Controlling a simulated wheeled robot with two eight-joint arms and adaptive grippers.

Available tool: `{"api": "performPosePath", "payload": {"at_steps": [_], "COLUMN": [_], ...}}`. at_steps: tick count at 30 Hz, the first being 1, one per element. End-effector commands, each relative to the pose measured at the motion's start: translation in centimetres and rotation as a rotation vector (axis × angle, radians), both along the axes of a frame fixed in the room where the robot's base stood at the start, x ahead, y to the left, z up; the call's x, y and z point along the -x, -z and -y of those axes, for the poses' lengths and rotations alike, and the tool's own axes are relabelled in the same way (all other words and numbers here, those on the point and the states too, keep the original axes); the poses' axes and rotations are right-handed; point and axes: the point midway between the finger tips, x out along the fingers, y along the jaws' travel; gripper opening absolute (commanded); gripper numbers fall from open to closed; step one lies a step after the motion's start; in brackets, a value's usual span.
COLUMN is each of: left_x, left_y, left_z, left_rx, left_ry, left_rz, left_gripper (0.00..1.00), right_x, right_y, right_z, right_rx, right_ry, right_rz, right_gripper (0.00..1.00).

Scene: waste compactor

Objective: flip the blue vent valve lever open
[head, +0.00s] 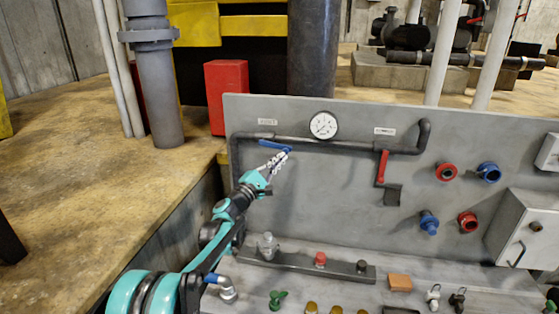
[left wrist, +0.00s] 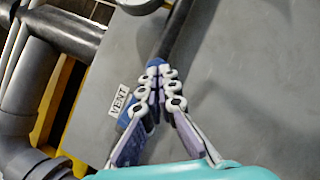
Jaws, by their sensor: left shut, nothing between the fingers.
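The blue vent valve lever (head: 274,145) sits on the dark pipe at the upper left of the grey panel. It lies nearly along the pipe, sloping slightly down to the right. My left gripper (head: 280,158) is shut and empty, its fingertips at or just below the lever's right part; I cannot tell whether they touch. In the left wrist view the shut fingers (left wrist: 157,80) cover much of the lever, and blue (left wrist: 153,63) shows around their tips. A VENT label (left wrist: 118,100) is beside them. My right gripper is not in view.
A red lever (head: 382,167) hangs down from the same pipe on the right. A round gauge (head: 323,125) is above the pipe. Red and blue couplings (head: 446,171) are farther right. A ledge with several fittings (head: 320,260) runs below the panel.

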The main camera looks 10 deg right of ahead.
Motion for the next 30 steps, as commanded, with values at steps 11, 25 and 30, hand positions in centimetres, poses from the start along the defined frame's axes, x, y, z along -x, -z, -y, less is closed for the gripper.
{"api": "performPosePath", "payload": {"at_steps": [11, 25, 30], "left_x": [3.5, 7.2, 7.2], "left_y": [4.5, 6.8, 6.8], "left_z": [-4.7, -7.5, -7.5], "left_rx": [0.001, 0.002, 0.002], "left_ry": [-0.002, 0.001, 0.001], "left_rz": [0.000, 0.000, 0.000], "left_gripper": [0.00, 0.00, 0.00], "right_x": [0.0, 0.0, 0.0], "right_y": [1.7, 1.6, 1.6], "right_z": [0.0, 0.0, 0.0], "right_rx": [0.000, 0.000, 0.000], "right_ry": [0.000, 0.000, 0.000], "right_rz": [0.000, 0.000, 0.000], "right_gripper": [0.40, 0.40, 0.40]}}
